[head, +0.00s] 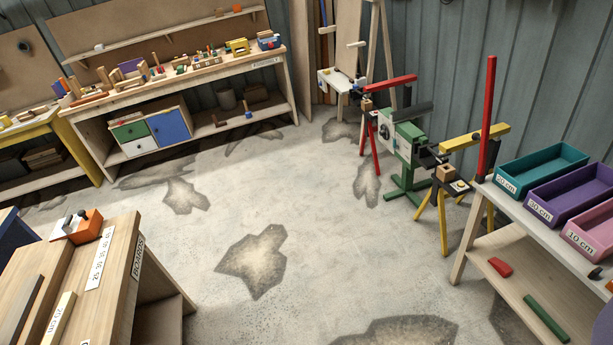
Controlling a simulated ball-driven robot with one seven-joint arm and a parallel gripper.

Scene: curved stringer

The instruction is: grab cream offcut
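I cannot surely pick out the cream offcut. A pale cream strip (60,318) lies on the wooden bench at the lower left, near a dark strip (22,308); I cannot tell whether it is an offcut or part of the bench. A red offcut (499,266) and a green offcut (546,318) lie on the lower shelf of the table at the right. My gripper is not in view.
Labelled teal (500,185), purple (533,209) and pink (577,240) trays stand on the right table (512,213). Coloured stands, one green (407,182), stand at the back right. A cluttered long bench (160,88) is at the back. The middle floor (330,215) is clear.

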